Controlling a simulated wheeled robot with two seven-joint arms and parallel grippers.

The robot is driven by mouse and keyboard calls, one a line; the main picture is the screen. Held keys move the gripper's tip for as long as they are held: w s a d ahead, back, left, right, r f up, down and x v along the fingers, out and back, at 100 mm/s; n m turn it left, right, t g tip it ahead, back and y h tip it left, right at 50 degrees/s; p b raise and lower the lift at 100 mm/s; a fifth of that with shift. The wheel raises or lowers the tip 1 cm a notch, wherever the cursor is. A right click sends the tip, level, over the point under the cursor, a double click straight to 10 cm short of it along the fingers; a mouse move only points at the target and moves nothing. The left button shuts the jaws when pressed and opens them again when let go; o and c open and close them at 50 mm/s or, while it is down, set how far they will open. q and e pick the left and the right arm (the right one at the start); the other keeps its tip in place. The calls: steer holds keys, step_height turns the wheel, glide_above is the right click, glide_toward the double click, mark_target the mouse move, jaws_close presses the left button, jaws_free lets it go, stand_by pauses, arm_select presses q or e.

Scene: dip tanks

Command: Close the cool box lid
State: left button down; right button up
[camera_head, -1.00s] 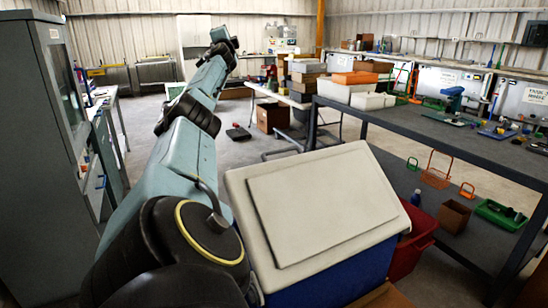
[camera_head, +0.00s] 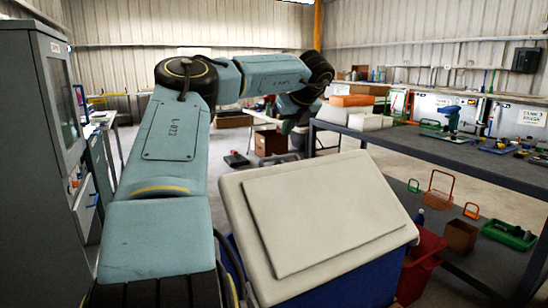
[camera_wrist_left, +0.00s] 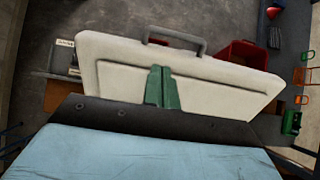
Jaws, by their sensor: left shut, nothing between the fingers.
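The cool box has a blue body (camera_head: 345,285) and an off-white lid (camera_head: 320,215) with a raised panel, at the lower middle of the head view. The lid looks tilted; how far it stands from the body I cannot tell, and the inside is hidden. My left gripper (camera_head: 288,127) is beyond the lid's upper edge, pointing down. In the left wrist view its green fingers (camera_wrist_left: 162,88) are shut and empty in front of the pale lid (camera_wrist_left: 215,90). A grey handle (camera_wrist_left: 175,42) shows above it. Contact is unclear. My right gripper is out of view.
A red bin (camera_head: 422,265) stands right of the box. A dark workbench (camera_head: 450,158) with a lower shelf holding carriers and a green tray (camera_head: 510,235) runs along the right. A grey cabinet (camera_head: 40,150) stands at the left. Open floor lies behind the box.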

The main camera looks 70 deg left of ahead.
arm_select(q)
glide_toward(269, 159)
steer(key=x, duration=0.5)
steer(key=shift+d+f, duration=0.15)
steer(key=shift+f, duration=0.05)
steer(key=shift+a+f, duration=0.45)
steer(key=shift+a, duration=0.1)
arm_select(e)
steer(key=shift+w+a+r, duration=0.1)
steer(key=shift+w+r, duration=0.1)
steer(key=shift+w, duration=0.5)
arm_select(q)
steer(key=shift+a, duration=0.1)
